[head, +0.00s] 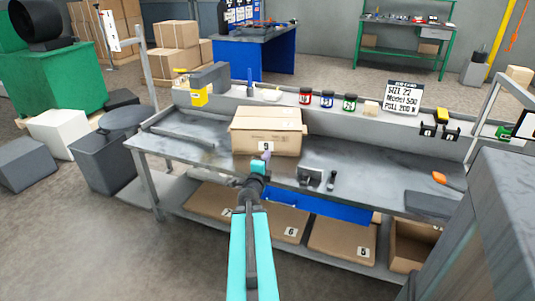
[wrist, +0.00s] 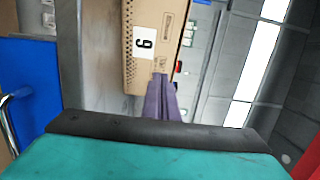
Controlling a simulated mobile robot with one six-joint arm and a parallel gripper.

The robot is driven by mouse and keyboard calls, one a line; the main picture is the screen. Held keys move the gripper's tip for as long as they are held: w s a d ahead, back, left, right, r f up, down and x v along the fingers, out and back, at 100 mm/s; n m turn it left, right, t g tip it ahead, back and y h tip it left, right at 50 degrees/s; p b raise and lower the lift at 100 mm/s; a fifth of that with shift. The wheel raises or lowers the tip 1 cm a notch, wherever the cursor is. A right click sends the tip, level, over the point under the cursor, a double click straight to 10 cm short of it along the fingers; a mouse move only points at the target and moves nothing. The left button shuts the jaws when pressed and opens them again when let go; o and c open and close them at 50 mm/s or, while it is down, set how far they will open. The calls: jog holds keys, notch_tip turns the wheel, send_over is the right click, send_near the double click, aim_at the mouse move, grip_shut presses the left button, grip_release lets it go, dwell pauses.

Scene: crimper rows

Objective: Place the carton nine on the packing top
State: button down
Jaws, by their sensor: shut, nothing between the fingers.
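The carton (head: 283,143) is a closed tan cardboard box standing on the grey bench top (head: 335,156). Its white front label is too small to read surely in the head view; the turned label in the wrist view appears to be a nine. My gripper (head: 267,155) is in front of the carton's front face, near the label. The carton (wrist: 150,75) also fills the upper middle of the wrist view, with the purple fingers (wrist: 160,78) shut together and empty at its face. I cannot tell whether they touch it.
Numbered cartons (head: 340,238) lie on the lower shelf, above which is a blue drawer (head: 330,206). Small dark tools (head: 316,178) lie right of the carton. Jars (head: 328,99) and a sign (head: 402,98) stand along the back ledge. Bare bench shows on both sides of the carton.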

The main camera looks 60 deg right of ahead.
jog(key=shift+s+a, duration=0.2)
jog(key=shift+a, duration=0.85)
jog(key=shift+w, duration=0.1)
